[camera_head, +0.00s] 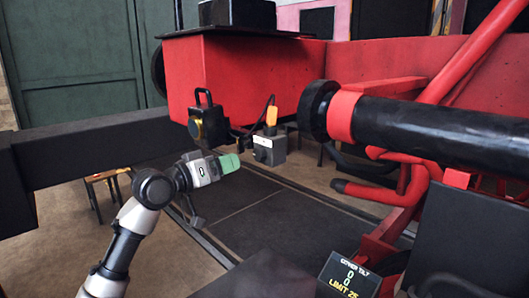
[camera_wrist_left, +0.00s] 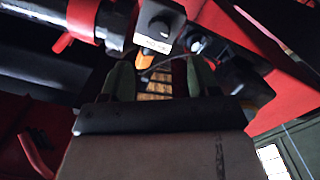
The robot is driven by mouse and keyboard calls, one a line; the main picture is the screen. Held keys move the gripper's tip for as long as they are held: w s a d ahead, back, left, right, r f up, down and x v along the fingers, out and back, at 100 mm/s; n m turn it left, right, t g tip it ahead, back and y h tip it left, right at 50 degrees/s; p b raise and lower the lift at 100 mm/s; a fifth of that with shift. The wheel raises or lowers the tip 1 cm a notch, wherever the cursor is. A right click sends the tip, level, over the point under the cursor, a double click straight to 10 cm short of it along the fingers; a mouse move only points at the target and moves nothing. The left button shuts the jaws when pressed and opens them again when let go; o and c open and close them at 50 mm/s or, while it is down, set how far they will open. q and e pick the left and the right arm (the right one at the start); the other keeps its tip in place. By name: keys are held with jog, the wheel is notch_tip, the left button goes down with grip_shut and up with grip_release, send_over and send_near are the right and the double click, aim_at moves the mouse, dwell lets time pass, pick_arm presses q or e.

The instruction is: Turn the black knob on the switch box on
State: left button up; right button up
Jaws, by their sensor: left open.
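The switch box (camera_head: 268,150) is a small dark grey box with a pale label, hanging below the red machine body, with an orange part on top. In the left wrist view the switch box (camera_wrist_left: 145,42) appears upside down, and the round black knob (camera_wrist_left: 160,26) shows on its face. I cannot make out the knob's setting. My left gripper (camera_head: 231,163) has green fingertips and is left of the box, apart from it. In the left wrist view the gripper (camera_wrist_left: 161,72) is open and empty, with the box beyond its fingertips. My right gripper is not in view.
A black device with a yellow part (camera_head: 205,122) hangs left of the switch box. A thick black cylinder (camera_head: 430,128) with a red collar juts across the right. A dark floor plate (camera_head: 250,210) is clear below the gripper.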

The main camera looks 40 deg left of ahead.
aim_at(257, 155)
pick_arm(q)
jog(key=w+p, duration=0.1)
jog(key=w, duration=0.1)
jog(key=w+p, duration=0.2)
jog(key=w+d+p, duration=0.1)
jog(key=w, duration=0.1)
jog(key=shift+w+r, duration=0.25)
jog(key=shift+w, duration=0.15)
jog(key=shift+w+f+p, duration=0.2)
jog(key=shift+w+p, duration=0.4)
jog(key=shift+w, duration=0.5)
jog(key=shift+c, duration=0.5)
jog(key=shift+d, duration=0.1)
jog(key=shift+c, duration=1.3)
jog(key=c, duration=0.5)
jog(key=shift+c, duration=0.3)
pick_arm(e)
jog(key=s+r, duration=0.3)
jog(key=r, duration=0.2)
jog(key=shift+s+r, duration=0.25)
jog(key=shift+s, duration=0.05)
